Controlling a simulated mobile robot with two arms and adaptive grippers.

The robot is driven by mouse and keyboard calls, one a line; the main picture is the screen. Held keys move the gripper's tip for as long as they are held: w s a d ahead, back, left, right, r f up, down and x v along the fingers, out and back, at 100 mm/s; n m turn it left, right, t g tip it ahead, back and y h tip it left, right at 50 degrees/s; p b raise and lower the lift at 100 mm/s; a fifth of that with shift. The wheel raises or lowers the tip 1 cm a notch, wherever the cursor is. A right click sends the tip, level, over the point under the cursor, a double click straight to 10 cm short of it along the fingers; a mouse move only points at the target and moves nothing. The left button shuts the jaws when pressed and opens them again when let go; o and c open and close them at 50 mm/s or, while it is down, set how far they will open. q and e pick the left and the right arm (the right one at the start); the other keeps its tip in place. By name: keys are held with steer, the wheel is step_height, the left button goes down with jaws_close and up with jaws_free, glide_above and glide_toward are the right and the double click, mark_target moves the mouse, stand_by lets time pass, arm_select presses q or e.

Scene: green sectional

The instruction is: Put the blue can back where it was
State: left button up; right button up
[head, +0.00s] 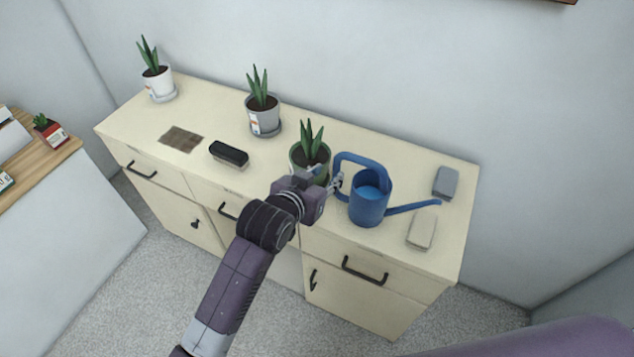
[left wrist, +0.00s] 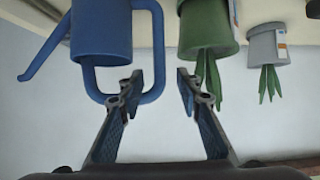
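The blue can (head: 369,203) is a watering can standing upright on the cream cabinet (head: 400,258). Its spout points right and its loop handle (head: 345,163) faces left, toward my left gripper (head: 334,181). In the left wrist view, which is upside down, the can (left wrist: 100,32) is at upper left. The outer bar of its handle (left wrist: 157,50) shows between the two spread fingertips of the left gripper (left wrist: 161,85). The gripper is open; I cannot tell whether a finger touches the handle. My right gripper is not in view.
A green-potted plant (head: 309,157) stands close left of the can. Other plants (head: 263,115) (head: 157,82), a black brush-like object (head: 229,154) and a brown mat (head: 181,139) lie further left. A grey block (head: 446,183) and a beige block (head: 422,230) lie right, near the spout.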

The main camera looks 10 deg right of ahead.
arm_select(q)
steer(key=v, duration=0.5)
steer(key=shift+s+r, duration=0.1)
steer(key=shift+s, duration=0.05)
steer(key=s+a+f+n+g+y, duration=0.15)
steer(key=a+f, duration=0.25)
steer(key=f, duration=0.6)
steer(key=s+a+f+g+y, duration=0.15)
steer(key=a+f, duration=0.25)
steer(key=f, duration=0.7)
steer(key=s+a+f+n+y, duration=0.1)
steer(key=s+a+f, duration=0.15)
steer(key=f, duration=0.75)
steer(key=s+a+f+n+g+y, duration=0.1)
steer(key=s+a+f+g, duration=0.1)
steer(key=s+a+f, duration=0.7)
steer(key=s+a+f+g+y, duration=0.15)
steer(key=s+a+f, duration=0.35)
steer(key=s+f, duration=0.7)
steer(key=s+a+f+g, duration=0.1)
steer(key=s+a+f, duration=0.1)
steer(key=s, duration=0.6)
steer(key=s+a+f+g, duration=0.1)
steer(key=s+a, duration=0.3)
steer(key=s, duration=0.5)
steer(key=shift+s+f+n+g+y, duration=0.25)
steer(key=shift+f+n+g+y, duration=0.15)
steer(key=shift+f, duration=0.5)
